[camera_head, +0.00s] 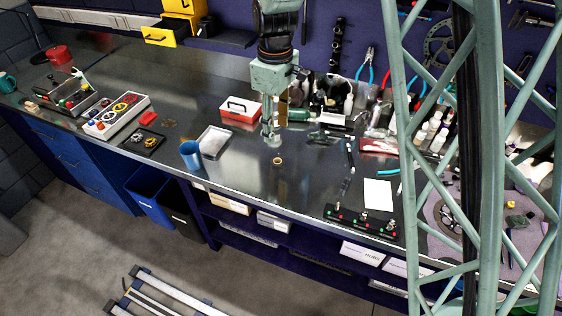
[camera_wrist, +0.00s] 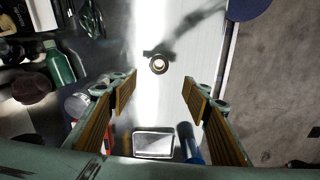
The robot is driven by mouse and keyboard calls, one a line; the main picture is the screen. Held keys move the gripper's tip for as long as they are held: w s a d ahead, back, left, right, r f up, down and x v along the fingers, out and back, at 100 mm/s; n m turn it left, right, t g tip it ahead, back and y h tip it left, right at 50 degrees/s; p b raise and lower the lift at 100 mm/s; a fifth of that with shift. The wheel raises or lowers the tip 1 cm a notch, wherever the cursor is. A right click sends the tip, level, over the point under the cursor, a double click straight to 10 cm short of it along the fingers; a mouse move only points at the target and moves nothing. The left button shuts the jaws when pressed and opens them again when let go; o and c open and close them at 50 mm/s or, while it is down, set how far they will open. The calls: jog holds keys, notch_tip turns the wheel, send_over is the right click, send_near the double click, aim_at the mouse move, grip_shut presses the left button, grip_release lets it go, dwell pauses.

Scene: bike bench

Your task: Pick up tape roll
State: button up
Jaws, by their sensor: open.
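The tape roll (camera_head: 278,160) is a small tan ring on the dark, shiny bench top, near the front edge in the head view. In the wrist view the tape roll (camera_wrist: 158,64) shows as a small ring with a dark shadow beside it, centred between the finger lines but ahead of the fingertips. My gripper (camera_head: 271,138) points down above the bench, just left of and above the roll in the head view. It is open and empty; its two padded fingers stand wide apart in the wrist view (camera_wrist: 161,86). The height gap is hard to judge.
A blue cup (camera_head: 191,156) and a shallow metal tray (camera_head: 213,142) stand to the left. A red-and-white box (camera_head: 240,109) sits behind. A green bottle (camera_head: 298,114) and clutter lie behind right. A white sheet (camera_head: 378,194) lies to the right. Bench around the roll is clear.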

jog(key=shift+w+a+f, duration=0.1)
jog(key=shift+w+f, duration=0.1)
jog(key=shift+f, duration=0.3)
jog(key=shift+f, duration=0.15)
send_over(277, 158)
jog(key=s, duration=0.1)
jog(key=shift+s+a+f, duration=0.1)
jog(key=shift+f, duration=2)
jog(key=shift+s+a+f, duration=0.1)
jog(key=shift+f, duration=1.95)
jog(key=shift+d, duration=0.1)
jog(key=shift+d+f, duration=0.1)
jog(key=shift+f, duration=2.45)
jog(key=c, duration=0.9)
